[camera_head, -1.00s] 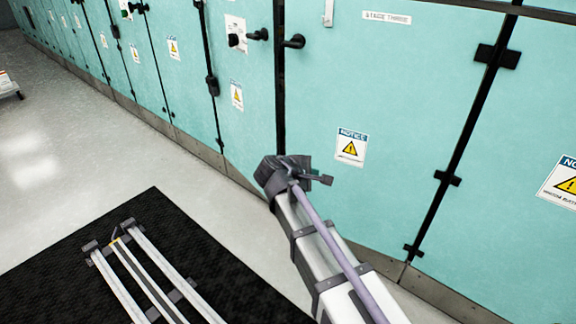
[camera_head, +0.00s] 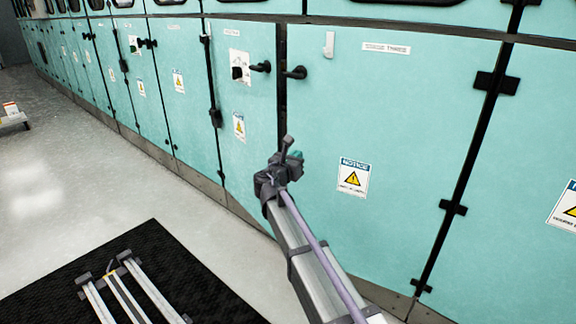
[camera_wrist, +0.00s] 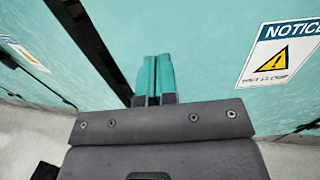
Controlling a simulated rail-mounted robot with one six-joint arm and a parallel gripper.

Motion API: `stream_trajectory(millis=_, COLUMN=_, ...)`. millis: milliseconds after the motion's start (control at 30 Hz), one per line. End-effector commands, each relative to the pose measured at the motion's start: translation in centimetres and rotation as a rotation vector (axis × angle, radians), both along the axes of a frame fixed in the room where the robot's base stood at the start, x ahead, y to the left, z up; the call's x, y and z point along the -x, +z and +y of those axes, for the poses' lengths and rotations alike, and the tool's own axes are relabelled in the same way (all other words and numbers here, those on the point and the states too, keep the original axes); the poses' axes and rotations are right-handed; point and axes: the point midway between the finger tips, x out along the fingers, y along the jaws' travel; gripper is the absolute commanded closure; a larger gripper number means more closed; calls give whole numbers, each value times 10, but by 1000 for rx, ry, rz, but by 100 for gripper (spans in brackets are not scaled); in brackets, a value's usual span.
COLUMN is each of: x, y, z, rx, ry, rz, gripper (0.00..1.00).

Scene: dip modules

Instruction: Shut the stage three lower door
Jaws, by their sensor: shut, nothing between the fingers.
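The stage three lower door (camera_head: 400,130) is the wide teal panel in the head view, under a "STAGE THREE" label, with a black handle (camera_head: 297,72) at its upper left edge. A dark gap runs down its left edge; I cannot tell how far ajar it stands. My gripper (camera_head: 293,157) is shut and empty in front of this left edge, below the handle. In the wrist view the teal fingertips (camera_wrist: 154,74) are together, between the dark gap and the door's yellow-triangle notice sign (camera_wrist: 281,52). Contact with the door cannot be told.
Other teal cabinet doors (camera_head: 245,110) run off to the left, with handles and hinges standing out. Grey floor (camera_head: 110,190) lies free before them. A black mat (camera_head: 190,265) lies at the lower left. A low cart (camera_head: 12,118) stands far left.

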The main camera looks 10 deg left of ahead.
Motion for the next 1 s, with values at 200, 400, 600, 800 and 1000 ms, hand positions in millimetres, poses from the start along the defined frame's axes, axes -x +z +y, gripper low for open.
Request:
stream_trajectory(millis=200, x=-34, y=0, z=-14, rx=-1, ry=-1, rz=0, gripper=100)
stream_trajectory(millis=400, x=-42, y=0, z=-18, rx=-1, ry=-1, rz=0, gripper=100)
stream_trajectory(millis=600, x=-42, y=0, z=-18, rx=-1, ry=-1, rz=0, gripper=100)
stream_trajectory(millis=800, x=-58, y=0, z=-23, rx=-1, ry=-31, rz=0, gripper=100)
stream_trajectory(millis=1000, x=-106, y=0, z=-45, rx=-1, ry=-139, rz=-1, gripper=100)
